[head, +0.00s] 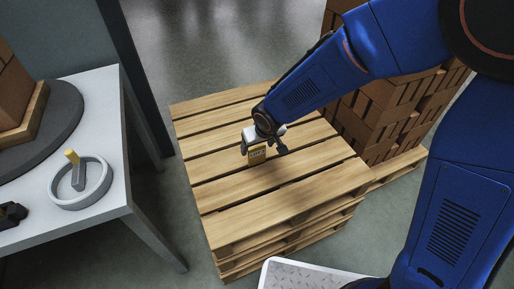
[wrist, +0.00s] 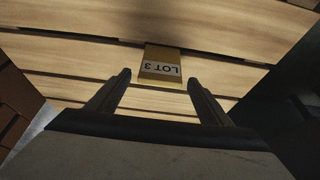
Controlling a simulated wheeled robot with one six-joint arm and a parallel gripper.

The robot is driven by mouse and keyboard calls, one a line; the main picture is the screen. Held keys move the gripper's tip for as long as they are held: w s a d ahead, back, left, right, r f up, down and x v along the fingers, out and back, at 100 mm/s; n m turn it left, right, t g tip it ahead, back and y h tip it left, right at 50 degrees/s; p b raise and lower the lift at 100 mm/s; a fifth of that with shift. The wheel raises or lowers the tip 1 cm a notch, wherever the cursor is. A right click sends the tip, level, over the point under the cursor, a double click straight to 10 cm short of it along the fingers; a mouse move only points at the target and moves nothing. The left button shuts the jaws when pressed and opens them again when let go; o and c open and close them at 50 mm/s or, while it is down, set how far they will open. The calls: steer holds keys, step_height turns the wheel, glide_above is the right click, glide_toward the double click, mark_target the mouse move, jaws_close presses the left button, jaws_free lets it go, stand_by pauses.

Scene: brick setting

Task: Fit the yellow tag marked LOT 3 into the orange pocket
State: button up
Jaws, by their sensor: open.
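The yellow tag marked LOT 3 (head: 257,153) is on the slatted top of the wooden pallet. In the wrist view the tag (wrist: 161,63) shows its pale label, upside down, just beyond the fingertips and between their lines. My gripper (head: 263,150) is low over the pallet at the tag, with its fingers apart. In the wrist view my gripper (wrist: 158,77) is open and nothing is between the fingers. I see no orange pocket in either view.
A pallet stack (head: 225,170) stands mid-floor, its top otherwise bare. Bricks (head: 385,112) are piled behind it at right. A white table (head: 110,105) at left holds a grey ring (head: 57,198) with a yellow-topped piece inside. A pale textured panel (head: 310,277) lies at the front.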

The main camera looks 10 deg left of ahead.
steer(key=v, duration=1)
steer(key=shift+d, duration=0.1)
steer(key=s+d+r+m+h, duration=0.15)
steer(key=d+r, duration=0.35)
steer(key=d, duration=0.8)
steer(key=s+d+r+m, duration=0.15)
steer(key=d+r, duration=0.35)
steer(key=d, duration=0.8)
steer(key=s+d+r+m+t+h, duration=0.1)
steer(key=s+d+m, duration=0.3)
steer(key=s+d, duration=0.9)
steer(key=shift+d+r, duration=0.55)
steer(key=shift+r, duration=0.05)
steer(key=shift+o, duration=0.6)
steer(key=shift+s+d+f, duration=0.1)
steer(key=shift+s+d, duration=0.2)
steer(key=shift+s, duration=0.25)
